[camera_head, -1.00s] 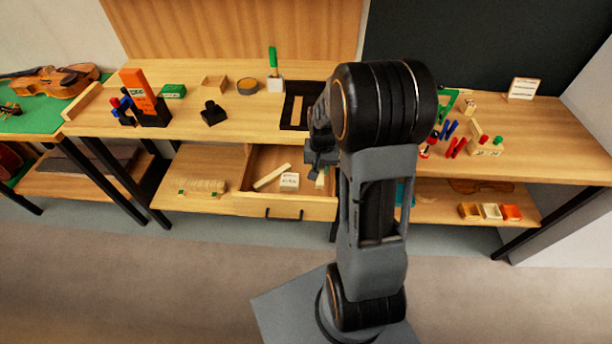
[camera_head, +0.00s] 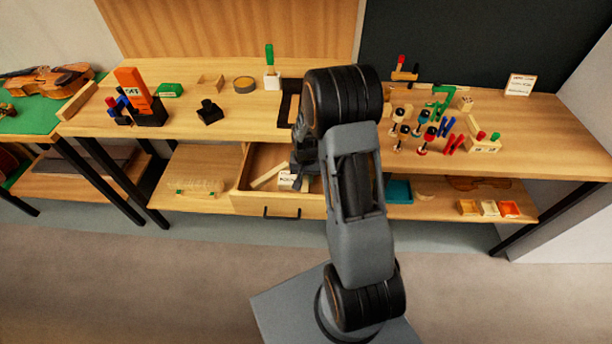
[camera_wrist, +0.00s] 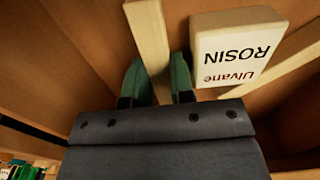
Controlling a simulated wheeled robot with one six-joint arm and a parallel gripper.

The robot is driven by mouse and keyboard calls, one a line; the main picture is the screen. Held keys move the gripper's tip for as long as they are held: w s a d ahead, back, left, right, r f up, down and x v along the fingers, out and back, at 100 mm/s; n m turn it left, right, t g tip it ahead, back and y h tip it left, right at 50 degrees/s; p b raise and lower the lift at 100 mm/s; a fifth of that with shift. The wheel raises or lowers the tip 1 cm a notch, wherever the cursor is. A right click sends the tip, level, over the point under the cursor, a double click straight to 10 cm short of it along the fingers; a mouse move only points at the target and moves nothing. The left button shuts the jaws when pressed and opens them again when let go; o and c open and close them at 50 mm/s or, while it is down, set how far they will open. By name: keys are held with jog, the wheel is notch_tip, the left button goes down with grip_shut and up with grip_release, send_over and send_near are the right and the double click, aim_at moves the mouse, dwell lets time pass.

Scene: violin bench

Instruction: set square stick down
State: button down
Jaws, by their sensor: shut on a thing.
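A pale square stick (camera_wrist: 150,45) stands out between the two green fingers of my gripper (camera_wrist: 155,85) in the wrist view. The gripper is shut on it. The stick is over or in the open drawer (camera_head: 240,201), close beside a white box marked ROSIN (camera_wrist: 238,45); whether it touches the drawer floor I cannot tell. A second pale stick (camera_wrist: 284,72) lies on the other side of the box, and it shows in the head view (camera_head: 269,176). In the head view my gripper (camera_head: 304,170) is low at the drawer, and my arm hides the held stick.
The drawer's wooden walls stand close around my gripper. The bench top (camera_head: 235,122) is above and behind it. A dark tray (camera_head: 284,112) at the bench edge is partly hidden by my arm. A teal thing (camera_head: 398,190) lies on the shelf to the right.

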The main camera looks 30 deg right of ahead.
aim_at(306, 177)
jog(key=shift+f, duration=0.15)
jog(key=c, duration=1)
grip_release()
notch_tip(306, 177, up, 12)
jog(key=f, duration=0.1)
jog(key=s+a+r+n+t, duration=0.1)
jog(key=s+a+r+n, duration=0.1)
jog(key=s+a+r, duration=0.1)
jog(key=s+a+r+n+t, duration=0.1)
jog(key=s+a+r+n, duration=0.1)
jog(key=s+r, duration=0.3)
jog(key=s+a+r+n+t, duration=0.1)
jog(key=s+a+r, duration=0.3)
jog(key=s, duration=0.4)
jog(key=shift+a+r+n+p, duration=0.1)
jog(key=shift+a+n+p, duration=0.1)
jog(key=shift+n+p, duration=0.15)
